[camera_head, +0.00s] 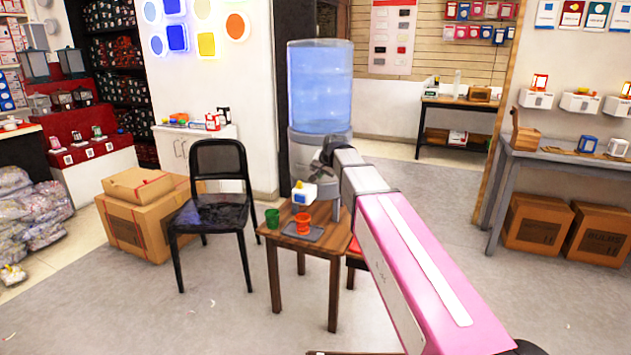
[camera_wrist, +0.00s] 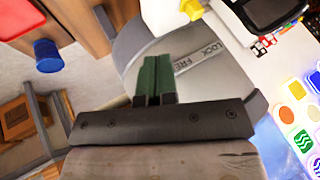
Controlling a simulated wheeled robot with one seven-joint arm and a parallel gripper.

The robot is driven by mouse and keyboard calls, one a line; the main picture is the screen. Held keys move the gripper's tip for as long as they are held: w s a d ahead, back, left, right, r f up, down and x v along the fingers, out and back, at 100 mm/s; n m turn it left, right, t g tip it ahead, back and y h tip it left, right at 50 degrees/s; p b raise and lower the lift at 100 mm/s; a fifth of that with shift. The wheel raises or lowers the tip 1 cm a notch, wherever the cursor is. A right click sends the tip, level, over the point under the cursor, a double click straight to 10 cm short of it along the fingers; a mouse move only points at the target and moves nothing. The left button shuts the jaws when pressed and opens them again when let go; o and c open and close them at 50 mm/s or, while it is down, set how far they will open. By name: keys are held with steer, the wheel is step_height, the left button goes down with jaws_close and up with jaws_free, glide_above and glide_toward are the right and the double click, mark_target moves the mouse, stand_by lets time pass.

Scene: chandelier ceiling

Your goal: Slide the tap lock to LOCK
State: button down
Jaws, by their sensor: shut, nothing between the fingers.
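The water dispenser (camera_head: 320,88) stands on the small wooden table, with a blue bottle on a grey base. In the wrist view its grey curved housing (camera_wrist: 212,82) carries a pale strip marked LOCK and FREE (camera_wrist: 196,57). My gripper (camera_wrist: 155,62) is shut and empty, its green fingertips together just left of the FREE end of the strip. I cannot tell whether they touch the housing or the lock. The slider itself is not clearly seen; the fingers may hide it. In the head view my gripper (camera_head: 322,158) is at the front of the dispenser base, partly hidden by my arm.
A green cup (camera_head: 272,218) and an orange cup (camera_head: 303,223) stand on the wooden table (camera_head: 328,243). A white piece with blue and yellow (camera_head: 304,194) shows above them. A black chair (camera_head: 218,190) is left of the table. Open floor lies in front.

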steer(key=shift+v, duration=0.95)
